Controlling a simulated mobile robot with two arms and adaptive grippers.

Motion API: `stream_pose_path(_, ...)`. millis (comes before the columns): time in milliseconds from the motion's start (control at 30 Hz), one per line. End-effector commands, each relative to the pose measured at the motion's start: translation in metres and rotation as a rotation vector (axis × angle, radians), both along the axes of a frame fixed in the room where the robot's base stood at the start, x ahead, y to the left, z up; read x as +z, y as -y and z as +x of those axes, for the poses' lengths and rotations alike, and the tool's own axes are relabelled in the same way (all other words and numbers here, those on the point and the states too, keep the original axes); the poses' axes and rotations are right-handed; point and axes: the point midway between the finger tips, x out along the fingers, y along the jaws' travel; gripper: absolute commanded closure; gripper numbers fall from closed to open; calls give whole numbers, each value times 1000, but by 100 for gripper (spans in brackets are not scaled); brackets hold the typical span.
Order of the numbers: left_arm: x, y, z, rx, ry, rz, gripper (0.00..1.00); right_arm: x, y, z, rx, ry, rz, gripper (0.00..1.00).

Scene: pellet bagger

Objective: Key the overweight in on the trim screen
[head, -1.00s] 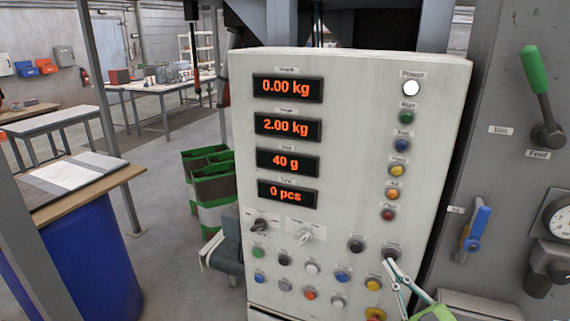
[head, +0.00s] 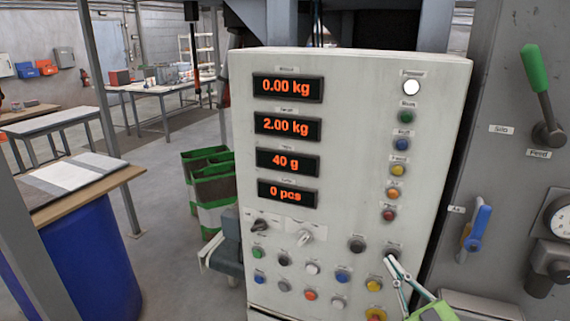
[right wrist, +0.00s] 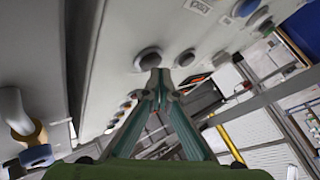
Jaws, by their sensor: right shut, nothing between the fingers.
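The pale control panel (head: 345,150) stands in front of me. Its four orange readouts show 0.00 kg (head: 287,88), 2.00 kg (head: 287,126), 40 g (head: 287,161) and 0 pcs (head: 287,193). The small labels are too blurred to read surely, so I cannot tell which is the trim screen. My right gripper (head: 393,261) is shut and empty, its tips at a dark round button (head: 391,249) at the panel's lower right. In the right wrist view the tips (right wrist: 159,77) meet the lower edge of that dark button (right wrist: 149,58), apparently touching it. My left gripper is not in view.
A lit white lamp (head: 412,87) tops the right column. Right of the panel are a green-handled lever (head: 536,75), a blue handle (head: 478,227) and a gauge (head: 559,218). A blue drum (head: 80,260) stands left.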

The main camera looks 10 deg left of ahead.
Motion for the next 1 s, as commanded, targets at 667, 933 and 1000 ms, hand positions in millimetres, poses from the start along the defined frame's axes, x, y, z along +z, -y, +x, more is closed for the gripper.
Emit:
stream_pose_path(667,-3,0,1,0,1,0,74,0,2,6,-1,0,-1,100)
stream_pose_path(933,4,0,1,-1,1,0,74,1,-1,-3,1,-3,1,100)
stream_pose_path(1000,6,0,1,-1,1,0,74,1,-2,-6,0,-2,1,100)
